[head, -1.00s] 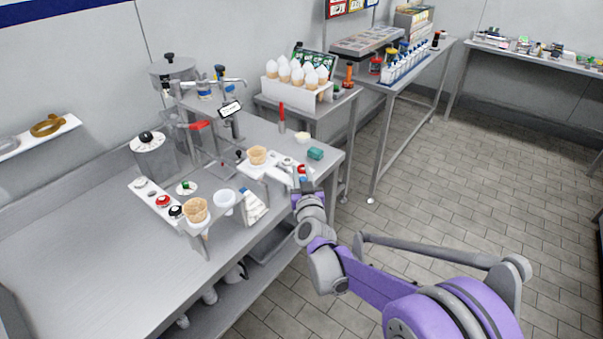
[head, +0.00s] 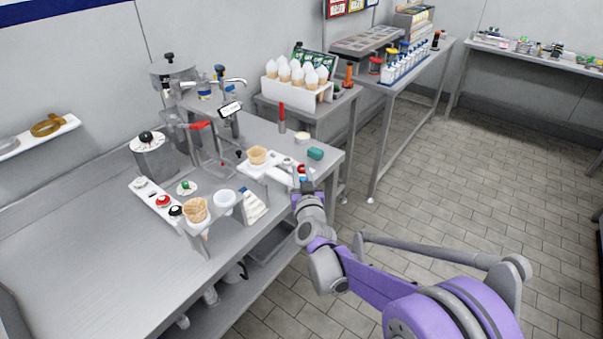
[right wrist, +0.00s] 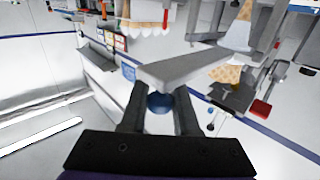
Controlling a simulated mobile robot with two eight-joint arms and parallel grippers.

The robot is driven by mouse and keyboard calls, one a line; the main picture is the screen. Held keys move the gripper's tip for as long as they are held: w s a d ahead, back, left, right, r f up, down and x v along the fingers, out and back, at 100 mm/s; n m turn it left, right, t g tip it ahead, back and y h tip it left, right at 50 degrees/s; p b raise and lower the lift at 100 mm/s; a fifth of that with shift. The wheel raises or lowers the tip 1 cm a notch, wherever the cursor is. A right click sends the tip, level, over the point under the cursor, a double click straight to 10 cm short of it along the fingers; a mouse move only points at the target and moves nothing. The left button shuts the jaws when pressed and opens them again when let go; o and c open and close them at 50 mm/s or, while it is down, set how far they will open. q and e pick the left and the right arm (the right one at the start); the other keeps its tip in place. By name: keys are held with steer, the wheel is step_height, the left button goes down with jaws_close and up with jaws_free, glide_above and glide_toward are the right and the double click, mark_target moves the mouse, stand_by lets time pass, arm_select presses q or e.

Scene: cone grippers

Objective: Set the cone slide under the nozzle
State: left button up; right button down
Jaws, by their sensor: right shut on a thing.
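The cone slide (head: 252,171) is a pale flat piece on the counter near its right edge, with a tan wafer cone (head: 257,155) upright at its left part. My right gripper (head: 302,176) is at the slide's right end. In the right wrist view its fingers (right wrist: 160,110) are shut around a blue knob (right wrist: 158,102), below a pale slab (right wrist: 180,66). My left gripper is out of view.
A white rack (head: 292,95) of several white-topped cones stands behind. A stand at the front holds another wafer cone (head: 195,210) and a white cup (head: 224,199). The counter's left part (head: 75,240) is clear.

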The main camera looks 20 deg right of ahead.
mark_target(276, 171)
steer(key=shift+w, duration=0.1)
steer(key=w+a+b, duration=0.3)
steer(key=w+a, duration=0.2)
steer(key=w, duration=0.1)
steer(key=shift+w, duration=0.15)
steer(key=c, duration=0.7)
jaws_free()
